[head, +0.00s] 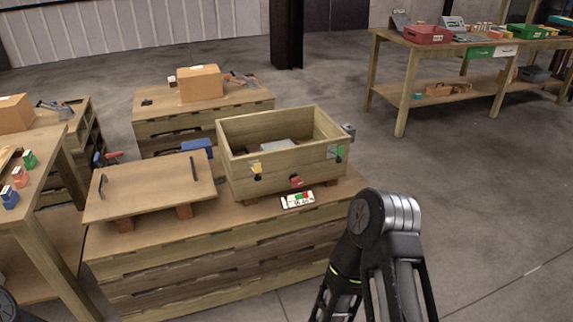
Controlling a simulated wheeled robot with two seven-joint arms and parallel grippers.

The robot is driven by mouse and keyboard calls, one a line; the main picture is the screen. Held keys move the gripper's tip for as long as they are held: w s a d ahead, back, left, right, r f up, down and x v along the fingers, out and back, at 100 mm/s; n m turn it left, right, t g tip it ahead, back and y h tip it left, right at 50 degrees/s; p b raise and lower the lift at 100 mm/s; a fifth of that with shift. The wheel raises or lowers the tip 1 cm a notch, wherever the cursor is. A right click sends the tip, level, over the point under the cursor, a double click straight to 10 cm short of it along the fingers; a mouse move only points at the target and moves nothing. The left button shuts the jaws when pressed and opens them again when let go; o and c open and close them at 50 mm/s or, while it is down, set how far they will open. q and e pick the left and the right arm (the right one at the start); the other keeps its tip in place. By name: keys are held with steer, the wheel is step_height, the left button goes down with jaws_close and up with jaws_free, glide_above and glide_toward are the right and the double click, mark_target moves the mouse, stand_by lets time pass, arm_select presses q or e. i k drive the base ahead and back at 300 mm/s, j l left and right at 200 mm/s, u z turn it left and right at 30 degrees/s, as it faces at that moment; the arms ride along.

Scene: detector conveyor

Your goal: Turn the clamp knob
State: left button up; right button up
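An open wooden box (235,163) stands on a wooden workbench (240,222). Small coloured fittings sit on its outside: a yellow and black one (256,169), a red one (296,181) and a green one (339,154). A grey fitting (348,131) is at its right side. I cannot tell which of these is the clamp knob. A grey block (279,146) shows inside the box. Neither gripper is in view; my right arm's elbow rises at the lower right.
A wooden lid (150,188) with two dark handles rests on blocks left of the box. A small panel with red and green marks (298,200) lies before the box. Other tables stand at left, behind and at the back right (400,42). The floor at right is clear.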

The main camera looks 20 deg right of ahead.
mark_target(296, 181)
steer(key=i+j, duration=0.15)
steer(key=i, duration=0.45)
steer(key=i+j, duration=0.1)
steer(key=i, duration=0.45)
